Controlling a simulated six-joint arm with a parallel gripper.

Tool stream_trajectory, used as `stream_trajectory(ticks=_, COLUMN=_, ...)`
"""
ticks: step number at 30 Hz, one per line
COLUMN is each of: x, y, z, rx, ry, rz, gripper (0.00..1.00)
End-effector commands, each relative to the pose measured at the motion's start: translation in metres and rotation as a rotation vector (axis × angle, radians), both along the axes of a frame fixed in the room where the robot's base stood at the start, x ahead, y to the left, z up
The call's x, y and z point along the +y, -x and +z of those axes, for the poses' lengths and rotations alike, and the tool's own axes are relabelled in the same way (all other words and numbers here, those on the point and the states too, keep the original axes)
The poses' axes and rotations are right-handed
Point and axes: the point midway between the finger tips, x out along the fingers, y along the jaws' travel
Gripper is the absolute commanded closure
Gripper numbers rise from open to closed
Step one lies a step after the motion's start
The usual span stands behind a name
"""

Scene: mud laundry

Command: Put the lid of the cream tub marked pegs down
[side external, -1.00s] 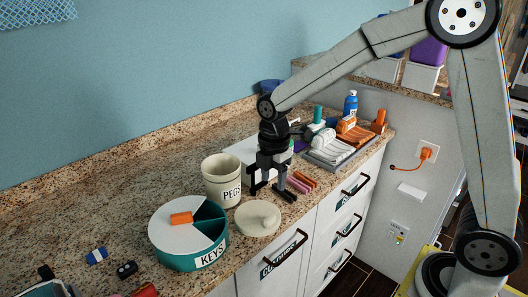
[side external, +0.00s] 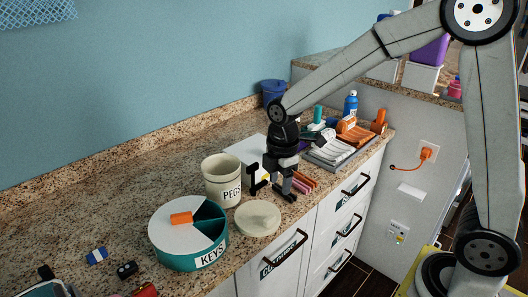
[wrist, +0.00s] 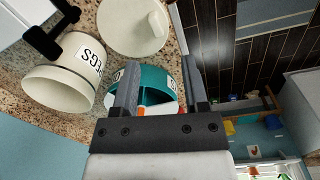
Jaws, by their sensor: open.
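The cream tub marked PEGS (side external: 223,184) stands upright and open on the counter. It also shows in the wrist view (wrist: 48,88). Its round cream lid (side external: 257,218) lies on the counter beside the tub, apart from it, near the front edge. In the wrist view the lid (wrist: 122,30) shows a knob, but in the side view the knob is hard to make out. My gripper (side external: 283,193) is open and empty, to the right of the lid and tub. Its two fingers (wrist: 160,88) are apart with nothing between them in the wrist view.
A round teal container marked KEYS (side external: 175,253), with an orange block (side external: 181,218) on top, stands left of the lid. A white box with a black handle is behind my gripper. Coloured pegs and a grey tray (side external: 330,157) lie to the right. The counter's left part has free room.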

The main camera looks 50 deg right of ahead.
Motion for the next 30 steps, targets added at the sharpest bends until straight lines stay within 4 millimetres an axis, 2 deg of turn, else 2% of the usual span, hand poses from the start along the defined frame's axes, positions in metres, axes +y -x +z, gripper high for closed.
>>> stream_trajectory(ticks=21, x=-0.022, y=0.093, z=-0.031, rx=-0.145, ry=-0.129, rz=-1.108, gripper=0.43)
stream_trajectory(ticks=25, x=-0.024, y=0.104, z=-0.035, rx=-0.158, ry=-0.156, rz=-1.244, gripper=0.43)
stream_trajectory(ticks=30, x=-0.025, y=0.112, z=-0.037, rx=-0.165, ry=-0.174, rz=-1.328, gripper=0.43)
